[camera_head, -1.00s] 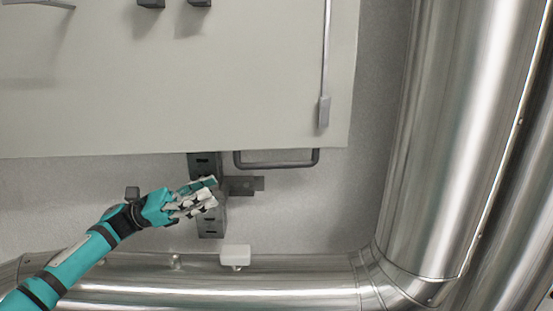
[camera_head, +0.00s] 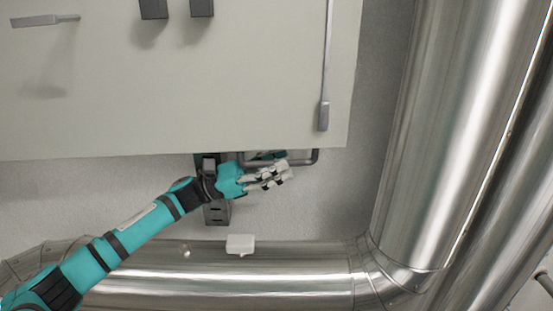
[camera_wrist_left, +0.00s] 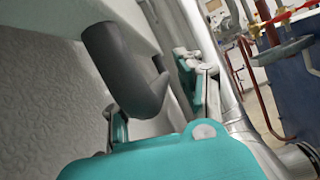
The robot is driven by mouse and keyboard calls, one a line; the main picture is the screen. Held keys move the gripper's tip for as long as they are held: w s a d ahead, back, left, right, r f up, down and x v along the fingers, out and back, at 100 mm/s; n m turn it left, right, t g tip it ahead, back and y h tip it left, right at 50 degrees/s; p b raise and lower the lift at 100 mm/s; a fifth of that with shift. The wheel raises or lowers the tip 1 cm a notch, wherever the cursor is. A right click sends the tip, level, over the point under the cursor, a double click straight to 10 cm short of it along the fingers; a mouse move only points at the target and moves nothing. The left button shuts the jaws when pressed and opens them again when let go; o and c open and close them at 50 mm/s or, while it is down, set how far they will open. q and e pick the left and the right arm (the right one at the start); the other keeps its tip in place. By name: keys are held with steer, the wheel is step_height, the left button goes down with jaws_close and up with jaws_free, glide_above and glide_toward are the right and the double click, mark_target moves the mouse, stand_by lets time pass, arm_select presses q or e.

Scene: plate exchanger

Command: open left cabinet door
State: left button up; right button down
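The pale grey cabinet (camera_head: 200,95) fills the upper part of the head view. A dark U-shaped handle (camera_head: 316,157) shows below its lower edge, partly hidden by my left gripper. My left gripper (camera_head: 278,168) is at this handle, with whitish finger parts on the near side and a teal part partly hidden behind. In the left wrist view a thick dark curved bar (camera_wrist_left: 122,70), apparently the handle, is close to the gripper, with finger parts on both sides. The fingers look apart; contact cannot be told. My right gripper is not in view.
A large shiny pipe (camera_head: 450,130) runs up the right side, and another (camera_head: 230,280) crosses below the arm. A grey lever (camera_head: 323,116) hangs on the cabinet front. A dark bracket (camera_head: 217,212) and a small white box (camera_head: 240,243) are below the gripper.

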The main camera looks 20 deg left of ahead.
arm_select(q)
jaws_close()
stand_by(0.3)
steer(key=shift+s+f, duration=0.1)
steer(key=shift+s, duration=0.1)
steer(key=s+d+m+g+b, duration=0.1)
steer(key=s+d+g+b, duration=0.2)
steer(key=s, duration=0.6)
steer(key=shift+s+m+h+b, duration=0.3)
steer(key=shift+m+b, duration=0.1)
steer(key=shift+b, duration=0.4)
steer(key=shift+w, duration=0.1)
